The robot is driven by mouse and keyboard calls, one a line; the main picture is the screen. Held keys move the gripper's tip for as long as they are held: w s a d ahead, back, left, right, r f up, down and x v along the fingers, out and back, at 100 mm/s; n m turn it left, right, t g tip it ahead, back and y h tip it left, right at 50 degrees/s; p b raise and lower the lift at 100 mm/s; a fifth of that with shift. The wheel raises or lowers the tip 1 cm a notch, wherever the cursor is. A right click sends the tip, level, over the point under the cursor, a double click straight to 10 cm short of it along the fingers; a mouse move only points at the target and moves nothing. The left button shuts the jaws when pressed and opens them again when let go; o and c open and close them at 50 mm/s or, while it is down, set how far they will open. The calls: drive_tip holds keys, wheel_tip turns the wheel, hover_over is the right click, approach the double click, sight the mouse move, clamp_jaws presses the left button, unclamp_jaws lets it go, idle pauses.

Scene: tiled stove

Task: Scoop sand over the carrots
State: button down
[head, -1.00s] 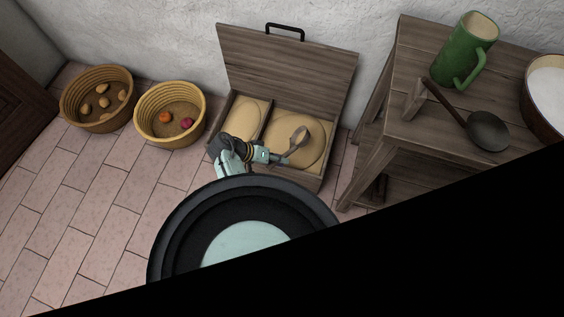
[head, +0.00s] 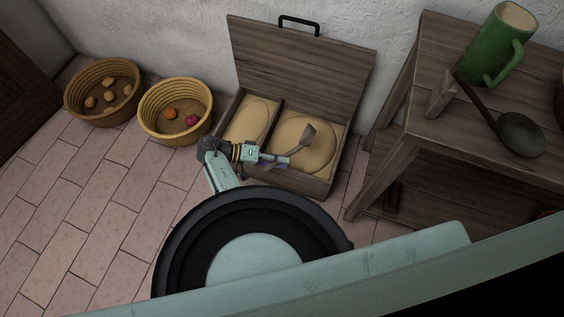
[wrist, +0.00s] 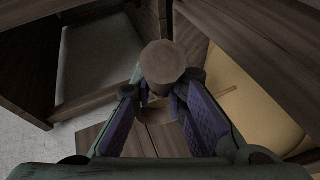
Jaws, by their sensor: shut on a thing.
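An open wooden box (head: 314,183) stands on the floor against the wall, its lid (head: 300,65) raised. Its narrow left compartment holds sand (head: 250,120), and the wider right one holds a rounded mound of sand (head: 300,148). I cannot make out any carrots in the box. My gripper (head: 280,162) is over the box's front part, shut on the handle of a scoop (head: 308,131). The scoop's head is over the right compartment, tilted; I cannot tell whether it carries sand. In the wrist view the round handle end (wrist: 164,62) shows between the purple-padded fingers.
Two woven baskets stand at left: one (head: 73,107) with several brownish roots, one (head: 146,124) with an orange and a purple-red root. A wooden stool (head: 440,70) at right bears a green mug (head: 490,48) and a dark ladle (head: 521,136). Tiled floor (head: 90,215) at left is clear.

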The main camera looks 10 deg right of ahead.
drive_tip(key=shift+w+a+f+g+h+b, duration=0.2)
drive_tip(key=shift+a+f+g+h+b, duration=0.15)
drive_tip(key=shift+h+b, duration=0.65)
drive_tip(key=shift+w+r+n, duration=0.1)
drive_tip(key=shift+r+n, duration=0.05)
drive_tip(key=shift+n, duration=0.15)
drive_tip(key=h+b, duration=0.1)
drive_tip(key=f+n+g+h+b, duration=0.1)
drive_tip(key=h, duration=0.1)
drive_tip(key=shift+w+a+f, duration=0.2)
drive_tip(key=shift+a+f, duration=0.1)
drive_tip(key=shift+a+b, duration=0.2)
drive_tip(key=shift+b, duration=0.3)
idle(0.5)
